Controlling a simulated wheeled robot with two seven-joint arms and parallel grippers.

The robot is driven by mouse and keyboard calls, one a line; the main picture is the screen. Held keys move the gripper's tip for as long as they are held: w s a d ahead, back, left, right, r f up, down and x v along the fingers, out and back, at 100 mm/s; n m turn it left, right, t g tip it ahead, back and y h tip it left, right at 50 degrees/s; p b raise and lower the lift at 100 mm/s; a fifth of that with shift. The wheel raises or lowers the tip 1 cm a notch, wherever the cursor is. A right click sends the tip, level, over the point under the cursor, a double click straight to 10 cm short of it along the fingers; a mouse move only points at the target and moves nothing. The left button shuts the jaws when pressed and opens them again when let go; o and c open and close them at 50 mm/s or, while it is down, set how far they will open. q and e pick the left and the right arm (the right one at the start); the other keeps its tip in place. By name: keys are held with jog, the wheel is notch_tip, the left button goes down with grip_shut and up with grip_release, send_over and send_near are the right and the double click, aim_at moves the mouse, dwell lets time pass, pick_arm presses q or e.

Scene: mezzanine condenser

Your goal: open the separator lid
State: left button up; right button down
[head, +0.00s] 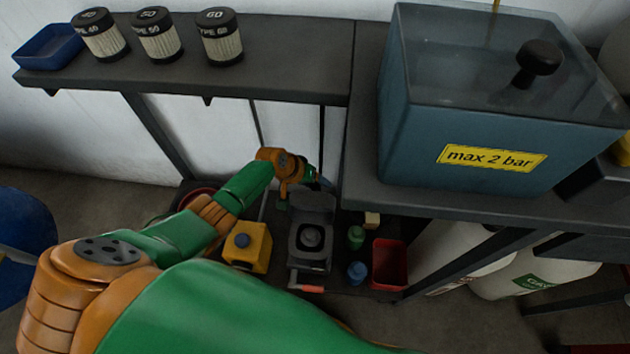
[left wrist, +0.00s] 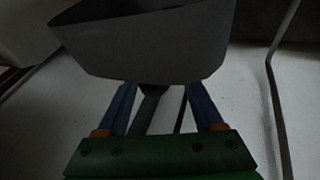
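A small dark grey box (head: 310,250) stands on the low shelf, with a round dark part inside. Its lid (head: 312,205) stands raised at its back edge, and a red-orange handle (head: 305,287) is at its front. I take this box to be the separator; no label on it is readable. My left gripper (head: 318,180) is behind the raised lid, partly hidden by my arm. In the left wrist view the blue fingers (left wrist: 160,98) are apart, below a large grey body (left wrist: 150,45). A grey stem (left wrist: 147,108) shows between them; contact is unclear. My right gripper is not in view.
A yellow container (head: 248,247) stands left of the box. Green (head: 356,237) and blue (head: 357,272) bottles and a red bin (head: 390,263) are on its right. The bench (head: 290,60) above carries filters (head: 221,38) and a blue-grey tank (head: 440,120) marked max 2 bar.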

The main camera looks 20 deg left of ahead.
pick_arm(q)
jog(key=p+v, duration=0.5)
jog(key=v, duration=0.2)
jog(key=shift+r, duration=0.1)
